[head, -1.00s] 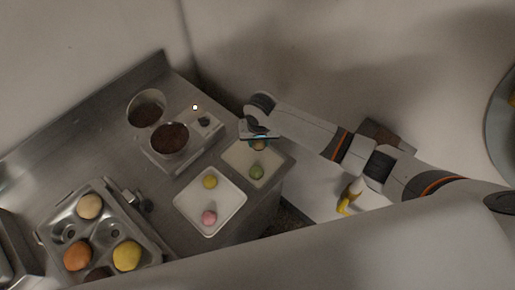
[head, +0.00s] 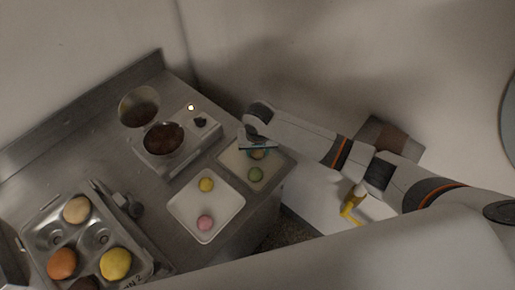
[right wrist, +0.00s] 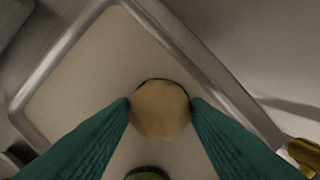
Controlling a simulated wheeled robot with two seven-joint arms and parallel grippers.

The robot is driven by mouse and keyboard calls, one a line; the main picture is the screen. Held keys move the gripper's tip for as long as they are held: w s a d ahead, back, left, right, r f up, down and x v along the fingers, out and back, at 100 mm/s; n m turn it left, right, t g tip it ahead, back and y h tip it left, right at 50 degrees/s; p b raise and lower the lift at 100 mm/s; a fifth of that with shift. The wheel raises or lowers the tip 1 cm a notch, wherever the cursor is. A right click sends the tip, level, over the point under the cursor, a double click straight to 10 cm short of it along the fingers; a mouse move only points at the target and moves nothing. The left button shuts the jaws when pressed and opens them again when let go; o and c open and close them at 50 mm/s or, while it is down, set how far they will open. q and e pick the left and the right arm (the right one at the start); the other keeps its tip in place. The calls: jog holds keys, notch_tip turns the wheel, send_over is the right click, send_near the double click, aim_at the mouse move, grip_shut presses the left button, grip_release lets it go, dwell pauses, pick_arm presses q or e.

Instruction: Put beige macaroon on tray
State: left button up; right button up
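A beige macaroon (right wrist: 160,110) sits between the green fingers of my right gripper (right wrist: 160,102), which touch it on both sides. In the head view my right gripper (head: 257,146) is low over the right-hand tray (head: 233,170), and the beige macaroon (head: 259,155) shows just below the fingers. In the right wrist view it is over the tray floor (right wrist: 90,75); whether it touches the floor is hard to tell. A green macaroon (head: 255,174) lies on the same tray and shows partly at the bottom of the right wrist view (right wrist: 148,173). My left gripper is not in view.
A white tray (head: 225,208) beside it holds a yellow macaroon (head: 207,185) and a pink one (head: 205,222). A metal tin (head: 40,218) with several round pieces stands at lower left. A metal unit with dark-filled pots (head: 164,138) stands behind.

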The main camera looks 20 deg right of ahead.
aim_at(258, 152)
jog(key=o, duration=0.3)
jog(key=shift+r, duration=0.15)
jog(key=r+p, duration=0.3)
jog(key=r, duration=0.1)
jog(key=r+p, duration=0.1)
jog(key=p, duration=0.1)
jog(key=shift+s+r+p, duration=0.3)
jog(key=shift+s+r, duration=0.05)
jog(key=shift+r, duration=0.05)
notch_tip(258, 152, up, 6)
jog(key=s, duration=0.1)
jog(key=shift+a+r, duration=0.1)
dwell(1.7)
